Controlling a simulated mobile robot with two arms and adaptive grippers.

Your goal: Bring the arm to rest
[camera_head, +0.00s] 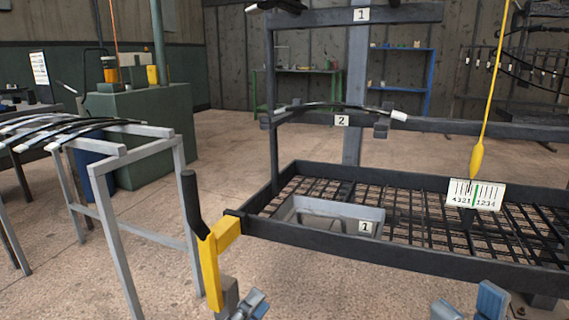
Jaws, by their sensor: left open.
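My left gripper (250,305) shows at the bottom edge, left of centre, as a small blue-grey part. It is open, and nothing shows between its jaws. It is low in front of the rack, just right of the foot of a yellow lever with a black grip (209,262). My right gripper (468,306) shows at the bottom right as blue-grey parts, below the rack's front rail. The picture edge cuts off both grippers, and I cannot tell the state of the right one. Most of both arms is out of view.
A dark rack with a mesh shelf (420,262) stands close ahead, holding a grey tray (372,212). A spring (340,106) lies on its level 2. A yellow plumb bob (477,160) hangs by a scale card (475,195). A grey trestle (150,132) with springs stands left. Floor between is clear.

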